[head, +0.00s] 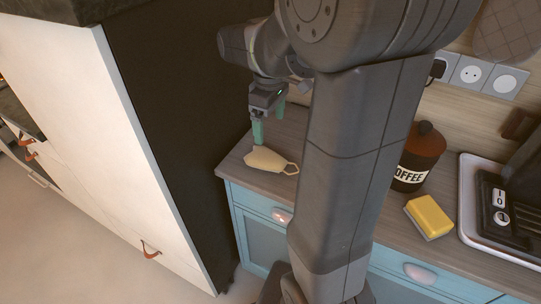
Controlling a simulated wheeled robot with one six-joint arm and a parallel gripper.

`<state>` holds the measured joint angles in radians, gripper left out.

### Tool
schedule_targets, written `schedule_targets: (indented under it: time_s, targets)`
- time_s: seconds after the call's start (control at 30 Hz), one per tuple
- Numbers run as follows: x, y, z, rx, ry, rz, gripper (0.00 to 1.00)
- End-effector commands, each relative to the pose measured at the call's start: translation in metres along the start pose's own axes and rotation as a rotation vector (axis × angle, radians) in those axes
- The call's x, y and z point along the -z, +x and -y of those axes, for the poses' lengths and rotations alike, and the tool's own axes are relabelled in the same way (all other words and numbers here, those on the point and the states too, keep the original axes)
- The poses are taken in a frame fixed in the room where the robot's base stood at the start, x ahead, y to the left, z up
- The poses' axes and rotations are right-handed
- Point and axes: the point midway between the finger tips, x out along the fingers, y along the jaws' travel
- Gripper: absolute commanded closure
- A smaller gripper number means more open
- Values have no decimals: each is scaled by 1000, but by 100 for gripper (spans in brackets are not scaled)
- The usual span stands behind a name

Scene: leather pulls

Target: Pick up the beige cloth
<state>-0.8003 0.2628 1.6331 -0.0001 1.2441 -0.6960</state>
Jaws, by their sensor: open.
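The beige cloth (265,159) lies on the wooden countertop near its left end, with a loop at its right side. My gripper (268,122) is above the counter just behind and over the cloth, its green fingers pointing down. The fingers are open, and I see nothing between them. One fingertip appears close to the cloth's upper edge; I cannot tell whether it touches. My arm hides part of the counter to the right of the cloth.
A coffee canister (418,158), a yellow sponge (429,216) and a black appliance on a pale tray (466,215) stand right of my arm. A tall white and dark cabinet (110,110) rises left of the counter. Blue drawers (258,205) are below.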

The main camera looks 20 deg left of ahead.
Motion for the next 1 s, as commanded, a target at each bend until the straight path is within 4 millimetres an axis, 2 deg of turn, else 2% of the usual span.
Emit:
schedule_targets:
  time_s: [0.3,0.57,0.83,1.0]
  targets:
    - [-1,62,0,4,3,4,9]
    - [-1,81,-1,2,4,3,9]
    - [1,118,-3,4,4,5,9]
    - [2,129,-4,1,4,2,9]
